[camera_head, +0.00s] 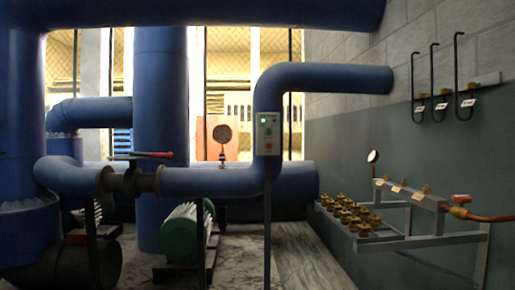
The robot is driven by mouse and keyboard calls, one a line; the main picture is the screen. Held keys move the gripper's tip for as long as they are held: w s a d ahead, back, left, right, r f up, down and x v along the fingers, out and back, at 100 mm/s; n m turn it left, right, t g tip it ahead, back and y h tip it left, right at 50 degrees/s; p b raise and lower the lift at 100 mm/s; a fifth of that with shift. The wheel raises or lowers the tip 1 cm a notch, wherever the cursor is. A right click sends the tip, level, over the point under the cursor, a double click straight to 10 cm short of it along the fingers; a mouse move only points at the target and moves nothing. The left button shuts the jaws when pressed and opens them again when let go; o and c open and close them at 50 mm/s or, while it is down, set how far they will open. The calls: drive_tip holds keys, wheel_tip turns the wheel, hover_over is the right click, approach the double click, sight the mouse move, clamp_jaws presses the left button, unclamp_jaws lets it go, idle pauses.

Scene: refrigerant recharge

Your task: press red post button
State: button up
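A grey control box (267,134) sits on top of a thin dark post (267,225) near the middle of the view. A small green light or button shows in the upper part of the box's face. A small reddish button (268,146) shows lower on the face; it is too small to tell its exact shape. The box stands in front of a blue pipe. My gripper is not in view.
A red-handled valve (150,155) and a round gauge (222,134) are on the blue pipe left of the post. A green motor (187,232) stands on the floor. A rack with brass fittings (350,213) is at right. Bare floor lies around the post.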

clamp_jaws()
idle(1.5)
